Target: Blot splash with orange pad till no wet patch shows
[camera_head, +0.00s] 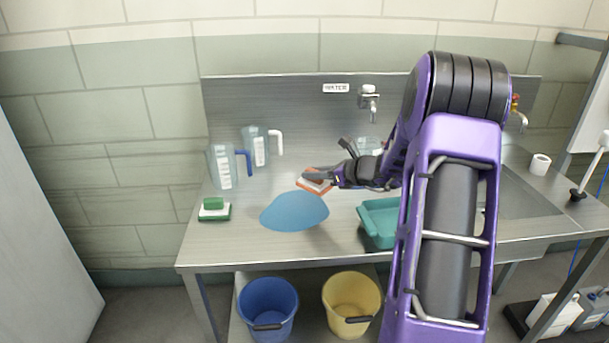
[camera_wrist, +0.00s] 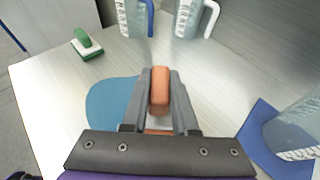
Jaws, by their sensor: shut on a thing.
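The blue splash (camera_head: 294,210) lies on the steel counter in the head view, left of my arm and near the counter's front. It also shows in the wrist view (camera_wrist: 108,103), partly hidden behind my gripper. The orange pad (camera_head: 313,187) is held at the splash's upper right edge in the head view. My gripper (camera_head: 322,177) is shut on the orange pad's handle, seen in the wrist view (camera_wrist: 160,88). Whether the pad touches the counter I cannot tell.
Two clear jugs, one blue-handled (camera_head: 221,167) and one white-handled (camera_head: 258,148), stand behind the splash. A green and white brush (camera_head: 214,209) lies at left. A teal tray (camera_head: 379,222) is at right. Blue (camera_head: 267,307) and yellow (camera_head: 351,304) buckets stand below the counter.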

